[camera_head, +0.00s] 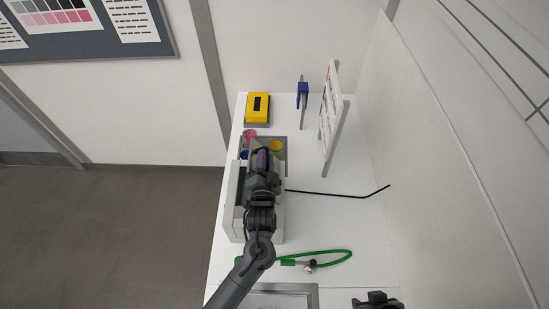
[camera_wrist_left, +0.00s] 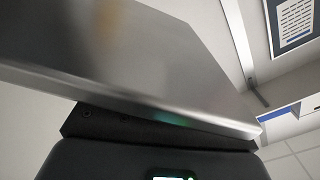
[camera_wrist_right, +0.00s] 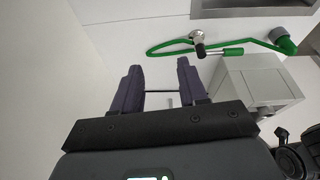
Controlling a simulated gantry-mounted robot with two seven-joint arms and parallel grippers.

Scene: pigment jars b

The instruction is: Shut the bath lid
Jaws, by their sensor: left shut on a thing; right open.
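The bath (camera_head: 235,213) is a pale box with a dark strip on top, on the left of the white counter; it also shows in the right wrist view (camera_wrist_right: 262,82). My left gripper (camera_head: 262,158) is over its far end, and my arm hides much of the box. In the left wrist view a broad grey metal panel, which looks like the bath lid (camera_wrist_left: 140,50), slants right across my gripper. My left gripper is shut on it, though the panel hides the fingers. My right gripper (camera_wrist_right: 160,68) is open and empty; it also shows at the bottom of the head view (camera_head: 378,299).
A yellow box (camera_head: 257,107), blue tool (camera_head: 302,94) and upright board (camera_head: 331,115) stand further back. A black rod (camera_head: 330,194) and green hose (camera_head: 330,261) lie on the counter.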

